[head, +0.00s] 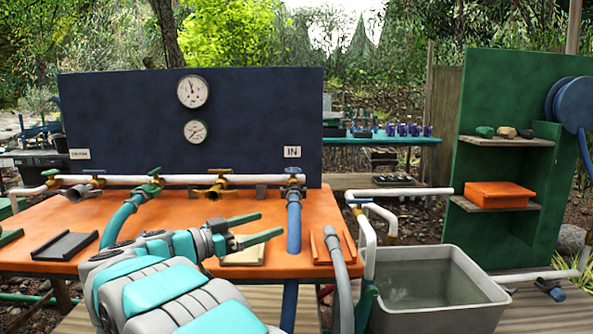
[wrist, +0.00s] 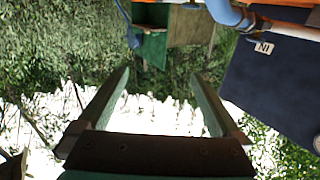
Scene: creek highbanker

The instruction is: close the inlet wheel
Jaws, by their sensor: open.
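The IN label (head: 292,152) is on the dark blue panel. Below it, a blue valve wheel (head: 293,171) sits on the white pipe, above a blue hose running down. My gripper (head: 270,224) is open and empty, over the orange table, lower and a little left of the wheel, apart from it. In the wrist view my gripper (wrist: 161,78) has nothing between its fingers. That view looks upside down; the IN label (wrist: 263,47) and a blue pipe part (wrist: 228,12) show at its upper right. Whether the wheel is open or closed cannot be told.
A grey hose (head: 341,285) rises right of my gripper. A grey water tub (head: 432,313) and a green shelf (head: 500,100) stand at right. Two gauges (head: 193,92) are on the panel.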

